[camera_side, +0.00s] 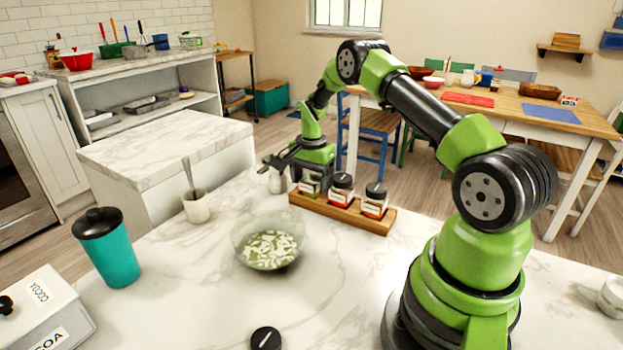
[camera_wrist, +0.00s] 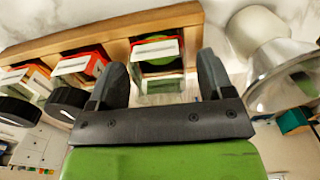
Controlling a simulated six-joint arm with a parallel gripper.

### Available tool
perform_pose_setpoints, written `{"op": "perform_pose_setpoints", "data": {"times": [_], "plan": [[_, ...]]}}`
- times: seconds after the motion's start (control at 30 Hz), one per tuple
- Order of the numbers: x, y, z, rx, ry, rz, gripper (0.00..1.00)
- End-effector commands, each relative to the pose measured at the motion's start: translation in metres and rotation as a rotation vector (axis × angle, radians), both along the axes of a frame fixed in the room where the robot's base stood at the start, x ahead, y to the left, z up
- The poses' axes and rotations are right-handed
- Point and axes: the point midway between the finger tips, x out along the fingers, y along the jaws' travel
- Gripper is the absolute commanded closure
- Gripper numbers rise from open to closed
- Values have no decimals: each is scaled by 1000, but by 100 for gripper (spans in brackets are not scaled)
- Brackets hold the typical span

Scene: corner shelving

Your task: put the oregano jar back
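A wooden spice rack (camera_side: 345,214) stands at the back of the marble counter; its board (camera_wrist: 95,30) spans the top of the wrist view. A jar with green contents and a red-edged white label (camera_side: 310,184) is at the rack's left end, upright as far as I can see; it shows between my fingers in the wrist view (camera_wrist: 158,58). I take it for the oregano jar, but its lettering is unreadable. My gripper (camera_side: 312,160) is over it, one finger on each side (camera_wrist: 162,85). The jar's top is hidden, so finger contact is unclear.
Two black-lidded jars (camera_side: 342,190) (camera_side: 374,201) fill the rack to the right. A metal shaker-like item (camera_side: 277,182) stands close left of my gripper. A glass bowl (camera_side: 268,243), a utensil cup (camera_side: 196,207), a teal tumbler (camera_side: 108,250) and a black lid (camera_side: 265,338) occupy the counter.

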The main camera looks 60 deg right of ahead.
Motion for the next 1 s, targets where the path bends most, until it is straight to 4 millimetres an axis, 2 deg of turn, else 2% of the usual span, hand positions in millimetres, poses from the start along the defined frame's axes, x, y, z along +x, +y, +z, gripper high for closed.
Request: {"op": "perform_pose_setpoints", "data": {"times": [0.17,0.27,0.6,0.7,0.87,1.0], "plan": [[0,0,3,0,-1,0,26],[1,0,13,-2,-3,1,26],[0,0,86,-3,-4,1,26],[0,0,103,-3,-4,0,26],[0,1,120,-1,-3,2,26],[0,14,142,-7,-28,52,26]]}}
